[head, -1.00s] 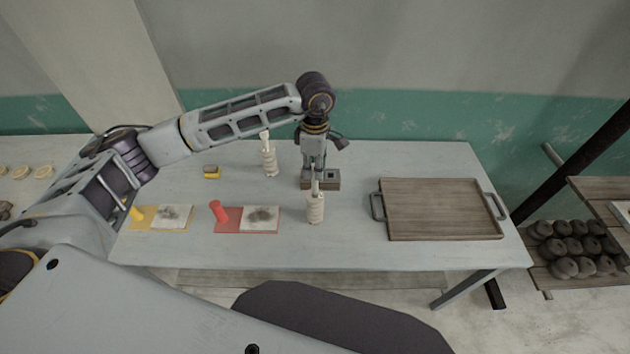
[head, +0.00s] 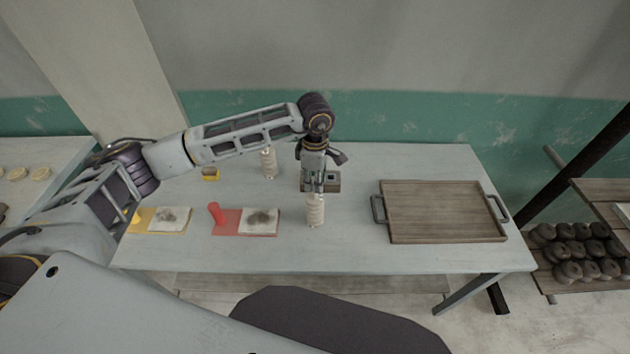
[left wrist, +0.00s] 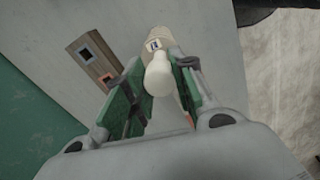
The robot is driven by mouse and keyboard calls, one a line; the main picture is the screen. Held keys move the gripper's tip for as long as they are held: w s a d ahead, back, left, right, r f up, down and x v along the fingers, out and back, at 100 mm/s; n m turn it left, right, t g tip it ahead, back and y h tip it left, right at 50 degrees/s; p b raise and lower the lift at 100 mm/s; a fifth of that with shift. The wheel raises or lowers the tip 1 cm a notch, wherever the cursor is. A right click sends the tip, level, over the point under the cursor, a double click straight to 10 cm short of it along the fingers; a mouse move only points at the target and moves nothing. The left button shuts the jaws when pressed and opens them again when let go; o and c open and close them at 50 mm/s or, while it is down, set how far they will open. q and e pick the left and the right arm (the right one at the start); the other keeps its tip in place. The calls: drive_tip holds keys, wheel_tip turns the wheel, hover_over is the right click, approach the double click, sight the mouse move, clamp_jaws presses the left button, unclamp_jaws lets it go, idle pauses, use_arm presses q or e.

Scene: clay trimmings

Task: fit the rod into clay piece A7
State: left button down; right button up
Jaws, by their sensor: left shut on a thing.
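A cream ribbed piece (head: 315,212) stands upright near the middle front of the table. My left gripper (head: 318,187) points down over it and is shut on its narrow, round-ended top. In the left wrist view the pale rounded end (left wrist: 157,76) shows between the green finger pads, with a wider body and a small dark-marked label beyond; I cannot read it. I cannot tell whether the top is a separate rod. A second cream ribbed piece (head: 269,165) stands behind to the left, its top hidden by my arm. My right gripper is not in view.
A wooden block (head: 333,183) with square openings stands just behind the held piece. A red card (head: 228,229) with a red peg (head: 215,212), and a yellow card (head: 181,229), lie to the left. A handled wooden tray (head: 440,238) lies right. A yellow item (head: 210,174) sits further back.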

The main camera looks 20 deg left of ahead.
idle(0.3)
use_arm(q)
drive_tip(key=c, duration=1.2)
unclamp_jaws()
drive_tip(key=shift+f, duration=0.1)
drive_tip(key=shift+o, duration=0.2)
drive_tip(key=shift+r, duration=0.3)
wheel_tip(320, 180, up, 12)
drive_tip(key=b, duration=0.2)
drive_tip(key=shift+b, duration=0.4)
drive_tip(key=shift+f, duration=0.15)
